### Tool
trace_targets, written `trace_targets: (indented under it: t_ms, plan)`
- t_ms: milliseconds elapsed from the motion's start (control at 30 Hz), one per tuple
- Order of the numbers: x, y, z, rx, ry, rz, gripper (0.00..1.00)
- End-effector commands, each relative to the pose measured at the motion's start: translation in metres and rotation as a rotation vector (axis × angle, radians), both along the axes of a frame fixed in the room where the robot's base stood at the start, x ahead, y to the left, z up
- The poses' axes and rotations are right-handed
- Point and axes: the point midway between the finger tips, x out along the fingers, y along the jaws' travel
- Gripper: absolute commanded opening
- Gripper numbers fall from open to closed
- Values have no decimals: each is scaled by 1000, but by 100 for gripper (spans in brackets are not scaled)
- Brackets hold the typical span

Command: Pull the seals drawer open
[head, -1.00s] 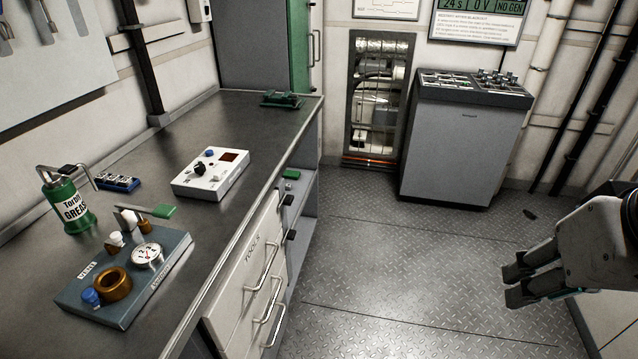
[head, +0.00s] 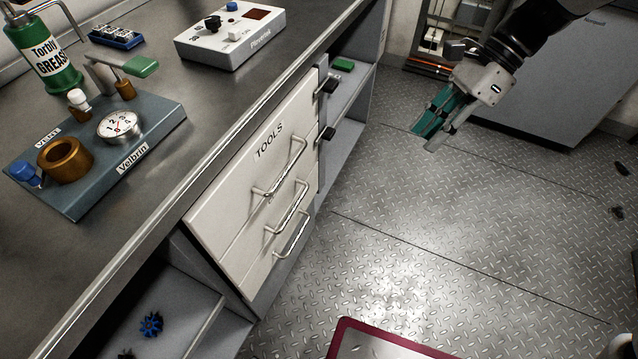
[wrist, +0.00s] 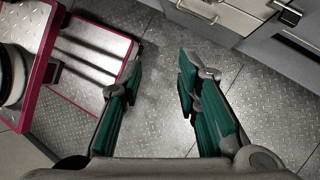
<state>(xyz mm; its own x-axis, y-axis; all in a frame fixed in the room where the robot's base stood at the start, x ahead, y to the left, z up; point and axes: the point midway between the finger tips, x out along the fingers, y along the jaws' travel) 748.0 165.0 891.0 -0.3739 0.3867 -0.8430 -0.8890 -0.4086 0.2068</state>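A bank of cream drawers (head: 235,205) is set under the bench, all shut. The top front reads TOOLS; no seals label can be read. Three bar handles show: the top one (head: 283,172), the middle one (head: 288,208) and the lowest one (head: 293,235). My gripper (head: 424,140) is in the air over the floor, right of the drawers and apart from them. In the wrist view its teal fingers (wrist: 161,52) are spread wide with only floor between them. A drawer handle (wrist: 198,10) shows at the top edge there.
The bench top (head: 150,165) holds a valve block (head: 95,180), a grease can (head: 45,55) and a white control box (head: 230,40). Open shelves (head: 345,110) stand beyond the drawers. A grey cabinet (head: 560,80) is behind my gripper. The floor (head: 400,240) before the drawers is clear.

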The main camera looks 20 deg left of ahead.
Motion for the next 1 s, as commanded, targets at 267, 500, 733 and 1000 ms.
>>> trace_targets:
  t_ms: [267, 500, 733, 1000]
  plan:
    - [39, 56, -146, -9, 405, -280, 30]
    - [48, 98, -270, -66, 774, -502, 30]
    - [38, 130, -379, -154, 1112, -673, 30]
    - [24, 145, -439, -223, 1321, -766, 30]
